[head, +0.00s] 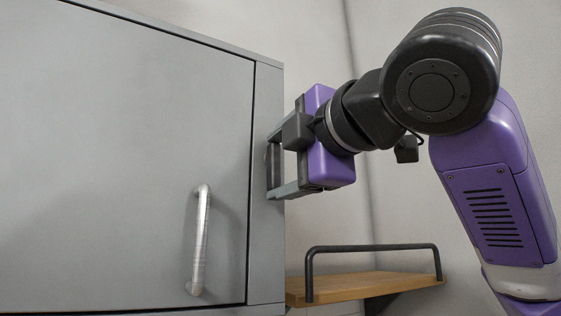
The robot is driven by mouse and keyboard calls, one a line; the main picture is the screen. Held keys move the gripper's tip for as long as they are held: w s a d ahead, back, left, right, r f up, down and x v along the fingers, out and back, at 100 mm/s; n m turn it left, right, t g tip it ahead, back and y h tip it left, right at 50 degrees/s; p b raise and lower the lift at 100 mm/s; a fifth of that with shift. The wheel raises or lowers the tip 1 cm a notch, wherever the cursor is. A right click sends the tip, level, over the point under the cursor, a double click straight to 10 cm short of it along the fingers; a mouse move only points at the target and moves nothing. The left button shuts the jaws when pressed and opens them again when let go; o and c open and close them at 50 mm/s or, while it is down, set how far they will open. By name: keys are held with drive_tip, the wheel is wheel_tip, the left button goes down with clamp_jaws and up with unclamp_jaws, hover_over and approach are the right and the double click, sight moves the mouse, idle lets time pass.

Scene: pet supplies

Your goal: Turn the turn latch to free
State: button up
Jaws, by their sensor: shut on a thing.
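The grey cabinet has a closed door (120,150) with a silver bar handle (201,240). My gripper (276,168) is at the narrow frame strip right of the door, its fingers pointing left against it. The fingers are apart, one above the other, and shut on a small dark grey piece (272,167) on that strip, which appears to be the turn latch. The fingers hide part of it, so I cannot tell its exact angle. The door edge lies just left of the fingertips.
A wooden shelf (350,286) with a black rail (372,248) is on the wall below my gripper, right of the cabinet. The space in front of the door handle is clear. Plain walls stand behind.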

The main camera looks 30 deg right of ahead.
drive_tip(key=shift+a, duration=0.1)
drive_tip(key=o, duration=1.4)
drive_tip(key=s+b, duration=0.2)
drive_tip(key=s, duration=0.6)
